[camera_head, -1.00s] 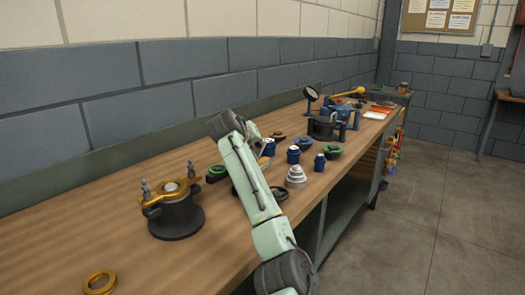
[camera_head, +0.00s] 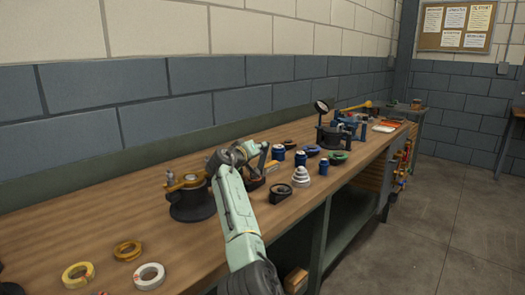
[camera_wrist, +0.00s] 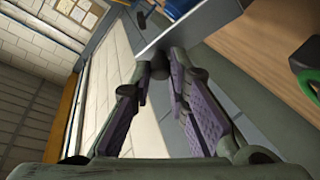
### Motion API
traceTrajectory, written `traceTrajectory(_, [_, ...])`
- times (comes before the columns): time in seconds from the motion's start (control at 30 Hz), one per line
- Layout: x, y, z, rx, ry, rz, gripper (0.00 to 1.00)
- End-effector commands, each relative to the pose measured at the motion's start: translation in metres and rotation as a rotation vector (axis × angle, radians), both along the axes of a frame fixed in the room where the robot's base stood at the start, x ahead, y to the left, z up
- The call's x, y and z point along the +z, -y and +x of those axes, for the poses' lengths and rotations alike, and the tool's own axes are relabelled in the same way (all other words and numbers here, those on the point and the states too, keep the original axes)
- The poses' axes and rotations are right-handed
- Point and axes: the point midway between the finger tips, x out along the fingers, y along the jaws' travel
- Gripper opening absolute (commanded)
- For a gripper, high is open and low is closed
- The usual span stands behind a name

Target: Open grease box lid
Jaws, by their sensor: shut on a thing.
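My gripper (camera_head: 256,152) is above the bench, just right of the dark casing, partly hidden by my own arm. In the wrist view its purple-padded fingers (camera_wrist: 160,66) come together at the edge of a flat grey panel (camera_wrist: 195,25). The panel looks like the raised lid of the grease box and stands tilted across the top of the picture. In the head view a small dark box-like thing (camera_head: 254,183) shows under the gripper. The body of the grease box cannot be made out clearly.
A dark casing with a brass-coloured clamp (camera_head: 192,205) stands left of my arm. Rings (camera_head: 78,273) lie at the front left. Blue jars (camera_head: 300,158), a stepped white part (camera_head: 303,178) and a black ring (camera_head: 280,194) are to the right. The bench front between them is fairly clear.

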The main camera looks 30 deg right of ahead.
Motion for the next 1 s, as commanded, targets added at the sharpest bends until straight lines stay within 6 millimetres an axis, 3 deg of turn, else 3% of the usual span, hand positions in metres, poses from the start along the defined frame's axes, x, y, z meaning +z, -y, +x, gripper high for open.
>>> traceTrajectory(0.67, [0.0009, -0.0001, 0.0091, 0.000, 0.012, -0.025, 0.00])
traceTrajectory(0.7, [0.0009, -0.0001, 0.0091, 0.000, 0.012, -0.025, 0.18])
traceTrajectory(1.0, [0.0003, 0.0001, 0.0089, 0.000, 0.011, -0.024, 0.36])
